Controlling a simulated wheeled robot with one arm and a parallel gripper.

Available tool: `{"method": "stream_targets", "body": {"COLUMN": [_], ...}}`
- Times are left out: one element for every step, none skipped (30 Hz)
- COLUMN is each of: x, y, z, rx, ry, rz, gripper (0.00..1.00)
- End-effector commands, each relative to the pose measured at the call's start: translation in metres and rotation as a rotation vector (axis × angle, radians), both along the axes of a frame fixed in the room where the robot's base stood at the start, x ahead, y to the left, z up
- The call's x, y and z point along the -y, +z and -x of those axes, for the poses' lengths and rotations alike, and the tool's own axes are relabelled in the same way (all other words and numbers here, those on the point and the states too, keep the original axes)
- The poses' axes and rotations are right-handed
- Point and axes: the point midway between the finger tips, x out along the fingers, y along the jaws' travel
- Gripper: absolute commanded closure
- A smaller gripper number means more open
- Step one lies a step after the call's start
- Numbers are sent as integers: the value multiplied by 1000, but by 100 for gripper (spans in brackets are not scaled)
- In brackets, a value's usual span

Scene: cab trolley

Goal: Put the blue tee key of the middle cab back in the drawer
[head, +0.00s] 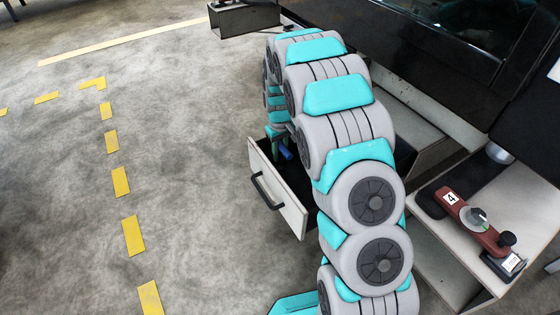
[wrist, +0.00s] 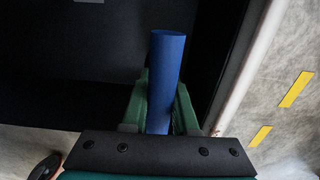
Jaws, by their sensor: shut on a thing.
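The open drawer (head: 290,212) has a pale front with a black bar handle and a dark inside. The blue tee key (head: 286,152) shows as a short blue piece over the drawer, partly hidden by my arm. In the wrist view its blue cylindrical part (wrist: 167,70) stands between the green fingers of my gripper (wrist: 160,100), which is shut on it. The dark drawer inside lies behind it, with the pale drawer edge (wrist: 248,70) to the right. I cannot tell whether the key touches the drawer floor. The rest of the key is hidden.
A red-brown device labelled 4 (head: 470,220) lies on the pale cabinet top at the right. Another dark open box or drawer (head: 243,18) juts out at the top. The concrete floor (head: 200,150) at left is clear, with yellow dashes.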

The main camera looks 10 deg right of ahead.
Motion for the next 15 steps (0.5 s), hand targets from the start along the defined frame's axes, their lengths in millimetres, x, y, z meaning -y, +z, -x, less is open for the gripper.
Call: {"method": "stream_targets", "body": {"x": [0,0,0,0,0,0,0,0,0,0,0,0,0,0,0], "y": [-5,-9,-15,-20,-24,-29,-32,-33,-34,-34,-33,-33,-33,-33,-33], "z": [0,1,1,1,1,0,0,0,0,0,-1,-1,-1,-1,-1], "rx": [-2,-2,-3,-3,-3,-2,-1,0,0,1,1,1,2,2,1], "ry": [0,0,0,0,0,0,0,0,0,0,0,0,0,0,0], "rz": [0,0,0,0,0,1,0,0,1,1,1,1,0,0,1], "gripper": [100,100,100,100,100,100,100,100,100,100,100,100,100,100,100]}}
